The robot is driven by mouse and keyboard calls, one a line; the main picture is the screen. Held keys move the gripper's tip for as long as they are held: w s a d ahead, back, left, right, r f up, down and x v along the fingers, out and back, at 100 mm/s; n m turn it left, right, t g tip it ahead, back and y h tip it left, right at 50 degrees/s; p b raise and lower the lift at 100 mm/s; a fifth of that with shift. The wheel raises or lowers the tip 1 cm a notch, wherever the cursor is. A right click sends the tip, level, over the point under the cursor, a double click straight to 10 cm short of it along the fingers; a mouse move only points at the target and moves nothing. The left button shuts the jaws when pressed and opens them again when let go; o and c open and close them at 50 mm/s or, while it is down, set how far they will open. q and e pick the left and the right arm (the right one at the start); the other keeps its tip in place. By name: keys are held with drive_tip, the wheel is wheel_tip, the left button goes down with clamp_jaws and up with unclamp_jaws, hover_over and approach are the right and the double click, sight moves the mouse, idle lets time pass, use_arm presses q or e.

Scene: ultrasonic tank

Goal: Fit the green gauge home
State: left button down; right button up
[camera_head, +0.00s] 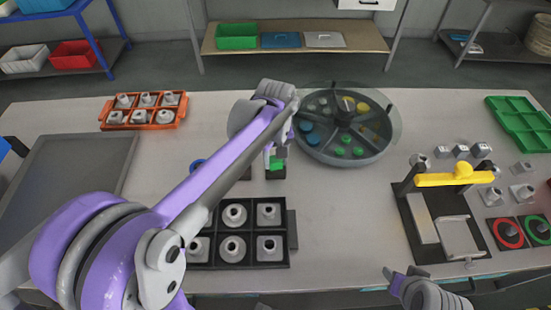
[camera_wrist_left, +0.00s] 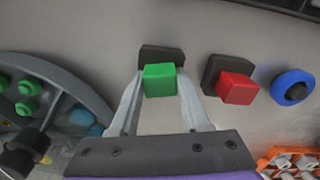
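The green gauge (camera_wrist_left: 160,80) is a green block, seen against a dark block-shaped holder (camera_wrist_left: 161,54). In the head view the green gauge (camera_head: 276,163) is partly hidden by my left gripper (camera_head: 273,156). In the left wrist view the fingers of my left gripper (camera_wrist_left: 160,85) lie along both sides of the green gauge and appear shut on it. I cannot tell how deep it sits in the holder. My right gripper (camera_head: 402,277) is at the bottom right, away from the gauge; its finger opening is unclear.
A red block (camera_wrist_left: 238,88) on a dark holder and a blue ring (camera_wrist_left: 293,87) stand beside it. A round divided tray (camera_head: 345,155) is to the right. A black rack (camera_head: 292,230) of metal parts is in front. A yellow-handled fixture (camera_head: 455,180) stands farther right.

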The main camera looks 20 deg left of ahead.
sight(275, 160)
use_arm(q)
drive_tip(key=shift+c, duration=1.5)
unclamp_jaws()
wheel_tip(275, 160, up, 11)
drive_tip(key=shift+f+p, duration=0.15)
drive_tip(key=shift+p, duration=0.2)
drive_tip(key=shift+s, duration=0.1)
